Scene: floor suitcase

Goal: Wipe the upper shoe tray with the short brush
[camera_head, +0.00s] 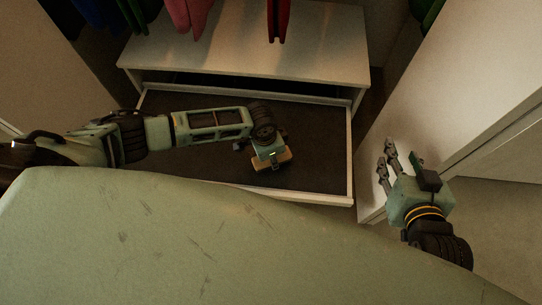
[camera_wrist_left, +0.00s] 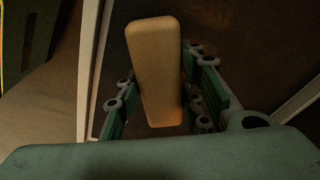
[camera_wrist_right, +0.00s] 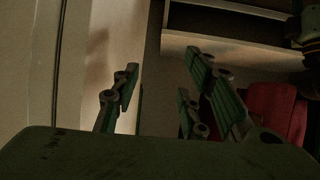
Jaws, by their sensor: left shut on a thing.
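The short brush shows as a tan block (camera_head: 285,157) at the end of my left arm. My left gripper (camera_head: 268,158) is shut on it, above the right half of the dark upper shoe tray (camera_head: 320,150). In the left wrist view the brush (camera_wrist_left: 155,65) stands between the green-padded fingers. Its bristles are hidden, and I cannot tell whether it touches the tray. The tray is pulled out from under a white shelf and has a pale rim. My right gripper (camera_head: 387,163) is open and empty, right of the tray beside a white panel.
The white shelf top (camera_head: 250,40) is behind the tray, with red, pink and green hanging items above it. A white door panel (camera_head: 450,80) stands on the right, close to my right gripper. Bare floor (camera_head: 500,220) shows at the lower right.

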